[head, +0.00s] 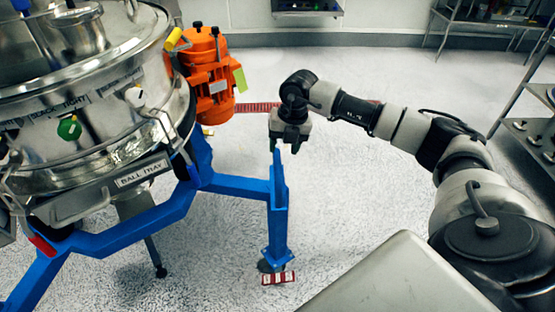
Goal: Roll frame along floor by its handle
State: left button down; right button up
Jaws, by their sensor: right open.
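The blue frame (235,187) carries the steel sifter (85,90) and fills the left of the head view. Its front right leg (278,215) stands upright on a caster (270,266). A red grip (42,245) shows on the frame at lower left; I cannot tell whether it is the handle. My right gripper (286,148) points down, open, and appears just over the top of this leg. Its fingers are small and partly overlap the blue post, so contact cannot be told. My left gripper is not in view.
An orange motor (208,80) sticks out on the sifter's right side. A red and white striped piece (278,279) sits by the caster. A metal shelf (535,130) stands at the right edge.

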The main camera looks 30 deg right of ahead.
aim_at(278, 162)
jog(key=f, duration=0.4)
jog(key=a+f, duration=0.1)
jog(key=f, duration=0.1)
jog(key=shift+w, duration=0.4)
jog(key=shift+c, duration=0.5)
grip_shut()
